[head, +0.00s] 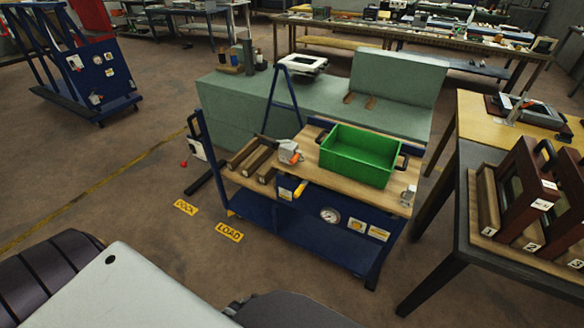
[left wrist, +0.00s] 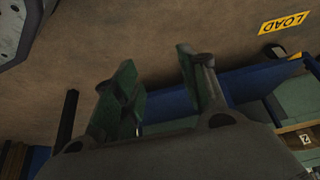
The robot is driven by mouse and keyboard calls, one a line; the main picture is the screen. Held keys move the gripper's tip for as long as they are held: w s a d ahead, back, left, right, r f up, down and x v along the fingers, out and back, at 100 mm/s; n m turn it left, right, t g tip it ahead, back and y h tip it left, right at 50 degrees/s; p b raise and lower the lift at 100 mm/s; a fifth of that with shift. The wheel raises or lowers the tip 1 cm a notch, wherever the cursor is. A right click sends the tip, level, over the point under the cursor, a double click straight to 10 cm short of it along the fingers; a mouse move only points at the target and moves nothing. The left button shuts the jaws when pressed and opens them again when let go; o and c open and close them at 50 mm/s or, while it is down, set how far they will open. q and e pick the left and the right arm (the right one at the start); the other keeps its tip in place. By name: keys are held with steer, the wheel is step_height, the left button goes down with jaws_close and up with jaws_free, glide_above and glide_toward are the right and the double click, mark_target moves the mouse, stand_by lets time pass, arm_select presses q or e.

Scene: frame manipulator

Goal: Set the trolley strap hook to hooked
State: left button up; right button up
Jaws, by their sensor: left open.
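The blue trolley (head: 322,245) with a wooden top stands in the middle of the head view. A green crate (head: 360,155) sits on its top. A grey and orange fitting (head: 289,152) is at the left of the crate, and a small metal bracket (head: 408,195) is at the right front corner. I cannot tell which of these is the strap hook, and no strap clearly shows. My left gripper (left wrist: 156,62) shows only in the left wrist view, open and empty, with bare floor and a blue frame part (left wrist: 262,80) behind it. My right gripper is not in view.
Yellow floor signs DOCK (head: 186,207) and LOAD (head: 229,232) lie left of the trolley. A green-grey bench (head: 225,95) stands close behind it. A dark table (head: 470,225) with wooden frames (head: 523,190) is at the right.

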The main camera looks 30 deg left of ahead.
arm_select(q)
steer(key=w+a+r+n+t+b, duration=0.1)
steer(key=w+a+r+t+b, duration=0.2)
steer(key=w+r, duration=0.7)
steer(key=w+a+r+n+t+b, duration=0.1)
steer(key=w+a+r+t+b, duration=0.2)
steer(key=w+r, duration=0.65)
steer(key=w+a+r+t+b, duration=0.1)
steer(key=w+r+t+b, duration=0.2)
steer(key=r, duration=0.9)
steer(key=w+r+t+b, duration=0.3)
steer(key=w+r, duration=0.4)
steer(key=r, duration=0.6)
steer(key=shift+a+b, duration=0.3)
steer(key=shift+a, duration=0.05)
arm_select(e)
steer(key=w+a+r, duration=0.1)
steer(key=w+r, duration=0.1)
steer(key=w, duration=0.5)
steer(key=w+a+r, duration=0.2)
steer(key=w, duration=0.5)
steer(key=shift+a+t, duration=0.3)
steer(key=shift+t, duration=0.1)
arm_select(q)
steer(key=shift+w+f, duration=0.1)
steer(key=shift+w, duration=0.1)
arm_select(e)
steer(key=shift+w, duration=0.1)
